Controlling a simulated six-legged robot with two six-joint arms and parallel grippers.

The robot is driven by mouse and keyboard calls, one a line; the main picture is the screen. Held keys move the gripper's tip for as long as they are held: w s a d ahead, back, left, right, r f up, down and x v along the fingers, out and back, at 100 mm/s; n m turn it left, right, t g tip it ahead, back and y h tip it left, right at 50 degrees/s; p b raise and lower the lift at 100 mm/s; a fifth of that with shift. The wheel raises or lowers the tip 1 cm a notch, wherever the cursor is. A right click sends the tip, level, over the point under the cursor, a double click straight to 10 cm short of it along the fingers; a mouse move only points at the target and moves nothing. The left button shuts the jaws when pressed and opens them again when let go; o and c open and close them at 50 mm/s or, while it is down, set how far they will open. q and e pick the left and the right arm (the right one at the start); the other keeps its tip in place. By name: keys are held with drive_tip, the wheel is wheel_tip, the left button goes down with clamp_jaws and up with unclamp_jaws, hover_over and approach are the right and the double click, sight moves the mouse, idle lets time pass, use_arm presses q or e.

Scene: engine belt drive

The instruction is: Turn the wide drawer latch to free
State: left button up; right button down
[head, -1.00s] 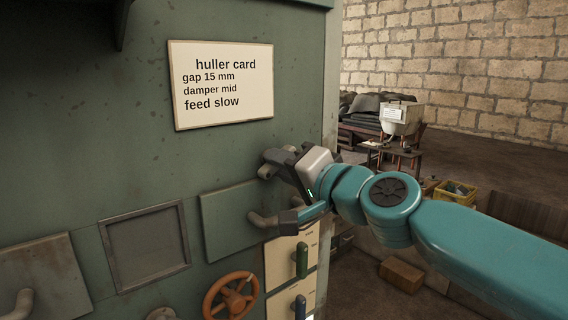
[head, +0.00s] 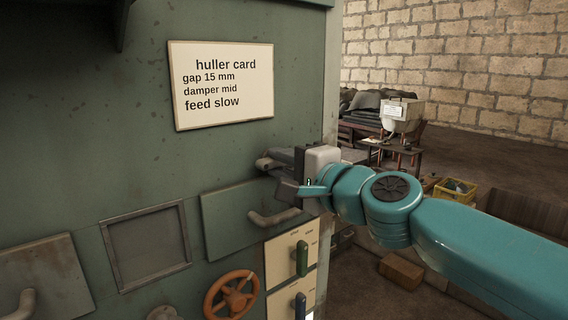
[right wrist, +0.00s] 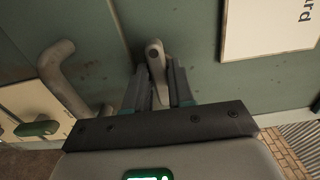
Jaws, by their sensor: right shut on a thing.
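The wide drawer latch (head: 264,163) is a small grey lever on the green machine wall, just above the wide drawer front (head: 232,222) with its bent grey handle (head: 272,219). My right gripper (head: 281,171) is shut on the latch. In the right wrist view the latch (right wrist: 155,60) stands between the two fingers (right wrist: 156,88), its rounded pivot end showing beyond them. The fingers hide the rest of the latch in the head view. My left gripper is not in view.
The drawer handle also shows close beside the fingers in the right wrist view (right wrist: 62,78). A huller card (head: 222,85) hangs above.

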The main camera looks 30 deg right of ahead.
idle(0.3)
drive_tip(key=c, duration=1.1)
unclamp_jaws()
drive_tip(key=shift+o, duration=0.2)
drive_tip(key=shift+w+a, duration=0.15)
drive_tip(key=shift+w, duration=0.05)
drive_tip(key=shift+s, duration=0.1)
